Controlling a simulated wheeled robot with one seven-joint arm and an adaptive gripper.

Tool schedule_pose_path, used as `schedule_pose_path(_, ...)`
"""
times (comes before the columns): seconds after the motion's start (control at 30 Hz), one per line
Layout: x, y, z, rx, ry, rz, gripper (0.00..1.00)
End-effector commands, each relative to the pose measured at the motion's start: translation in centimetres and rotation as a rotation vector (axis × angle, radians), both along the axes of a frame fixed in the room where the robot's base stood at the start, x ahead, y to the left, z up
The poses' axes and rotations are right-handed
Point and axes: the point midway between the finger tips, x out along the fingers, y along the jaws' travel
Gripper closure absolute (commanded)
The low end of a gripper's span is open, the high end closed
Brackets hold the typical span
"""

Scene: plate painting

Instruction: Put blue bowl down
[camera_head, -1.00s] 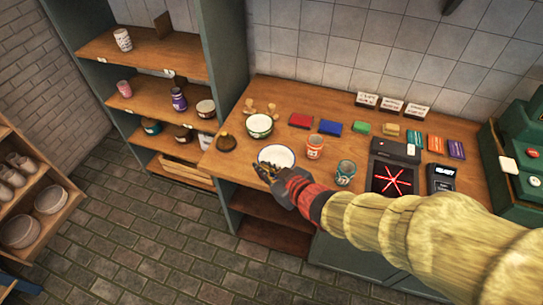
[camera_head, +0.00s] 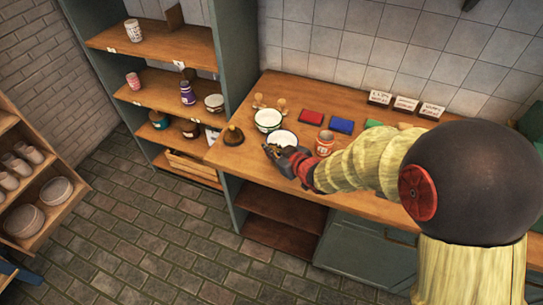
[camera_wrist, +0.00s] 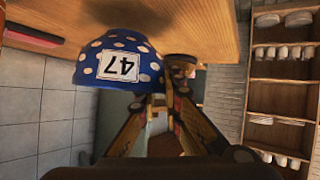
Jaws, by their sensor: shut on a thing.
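The blue bowl (camera_wrist: 118,58) shows dark blue sides with white dots and a white label reading 47 in the upside-down wrist view. In the head view its white inside (camera_head: 284,140) faces up, over the counter's front left part. My gripper (camera_head: 273,150) is shut on the near left side of its rim; the fingers also show in the wrist view (camera_wrist: 160,103). The bowl looks upright, with its base close to the wooden counter (camera_head: 227,156). I cannot tell whether the base touches it.
A green-rimmed white bowl (camera_head: 268,120) stands just behind. A dark knobbed object (camera_head: 234,135) is to the left and an orange cup (camera_head: 325,142) to the right. The counter's front edge is close.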

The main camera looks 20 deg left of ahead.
Motion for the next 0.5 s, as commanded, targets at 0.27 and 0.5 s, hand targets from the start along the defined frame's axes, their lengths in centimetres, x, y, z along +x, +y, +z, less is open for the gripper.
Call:
schedule_pose_path(0.27, -0.1, 0.0, -2.6, -0.001, 0.001, 0.001, 1.0)
schedule_pose_path(0.5, -0.1, 0.0, -2.8, -0.001, 0.001, 0.001, 1.0)
